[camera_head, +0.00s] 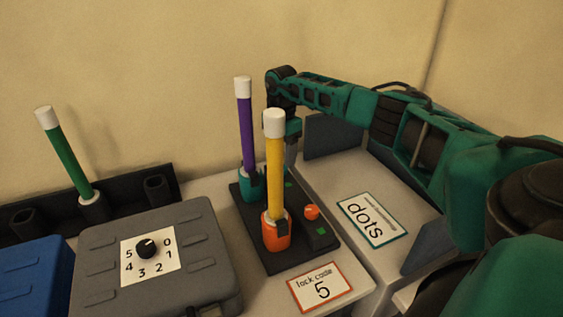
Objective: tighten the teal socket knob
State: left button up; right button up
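The teal socket (248,186) stands at the back of a black base plate (240,215) and holds an upright purple rod (245,130) with a white cap. My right gripper (290,165) points down beside it, to the right, partly behind the yellow rod (275,175). Its fingertips are mostly hidden, so I cannot tell whether they are open or shut. The teal socket's knob is not visible; the gripper and yellow rod cover that area. The yellow rod stands in the orange socket (277,236), with an orange knob (312,212) beside it. My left gripper is not in view.
A grey case (200,225) with a numbered dial (146,249) stands at left. Behind it, a black rack (125,196) holds a green rod (64,155). A blue box (32,275) is at lower left.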

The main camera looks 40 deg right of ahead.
notch_tip(320, 180, up, 9)
jog(key=shift+s+f, duration=0.1)
dwell(0.7)
